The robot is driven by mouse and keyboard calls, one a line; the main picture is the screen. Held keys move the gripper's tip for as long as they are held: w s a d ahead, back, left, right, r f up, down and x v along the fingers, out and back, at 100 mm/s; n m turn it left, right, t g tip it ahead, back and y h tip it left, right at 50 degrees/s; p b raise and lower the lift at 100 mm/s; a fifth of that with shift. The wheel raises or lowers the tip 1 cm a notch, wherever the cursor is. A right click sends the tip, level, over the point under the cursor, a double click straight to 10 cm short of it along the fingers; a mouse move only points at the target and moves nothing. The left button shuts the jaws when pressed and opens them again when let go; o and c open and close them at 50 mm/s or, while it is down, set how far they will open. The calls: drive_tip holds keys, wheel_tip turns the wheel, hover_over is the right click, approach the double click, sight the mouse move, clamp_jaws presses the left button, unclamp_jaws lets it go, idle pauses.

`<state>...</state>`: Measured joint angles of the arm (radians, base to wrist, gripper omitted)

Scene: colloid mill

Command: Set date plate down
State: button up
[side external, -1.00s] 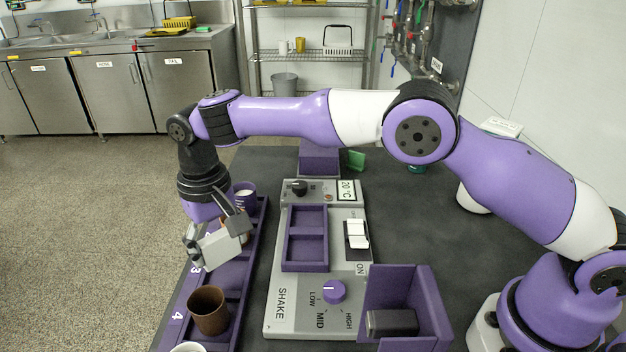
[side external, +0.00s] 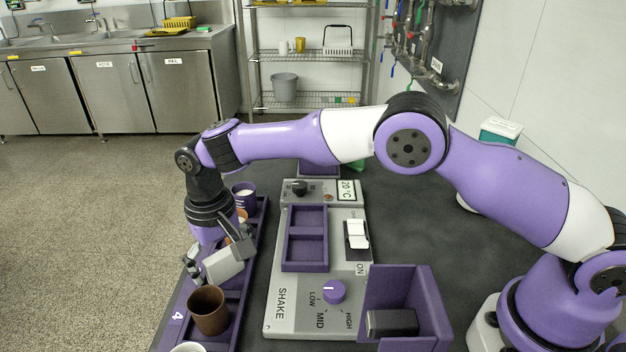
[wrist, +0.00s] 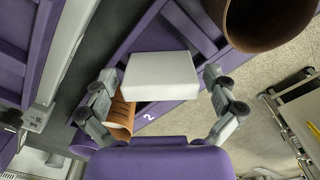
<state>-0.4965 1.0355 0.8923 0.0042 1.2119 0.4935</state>
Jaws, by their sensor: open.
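A pale grey block (side external: 224,263), which I take to be the date plate, lies tilted at my gripper, over the purple numbered rack (side external: 236,300). In the wrist view the plate (wrist: 160,77) shows its broad pale face between my two fingers. My gripper (side external: 217,256) is open, with one finger on each side of the plate. I cannot tell whether the plate's underside touches the rack.
A brown cup (side external: 208,311) stands in the rack close in front of the plate. A tan cup (wrist: 121,115) is partly hidden behind the plate. A grey shaker panel (side external: 285,290) with a purple tray (side external: 306,240) lies to the right, beside a purple holder (side external: 430,300).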

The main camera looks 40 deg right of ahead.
sight(222, 254)
drive_tip(key=shift+r, duration=0.1)
wheel_tip(222, 254, up, 12)
drive_tip(key=s+d+r+t, duration=0.1)
drive_tip(key=d+r, duration=0.6)
drive_tip(key=s+d+r+t, duration=0.2)
drive_tip(key=s+d+t, duration=0.1)
drive_tip(key=s+d, duration=0.7)
drive_tip(key=s+d+f+t, duration=0.1)
drive_tip(key=s+d+f, duration=0.3)
drive_tip(key=s, duration=0.4)
drive_tip(key=shift+s+d+f+t, duration=0.3)
drive_tip(key=shift+f, duration=0.5)
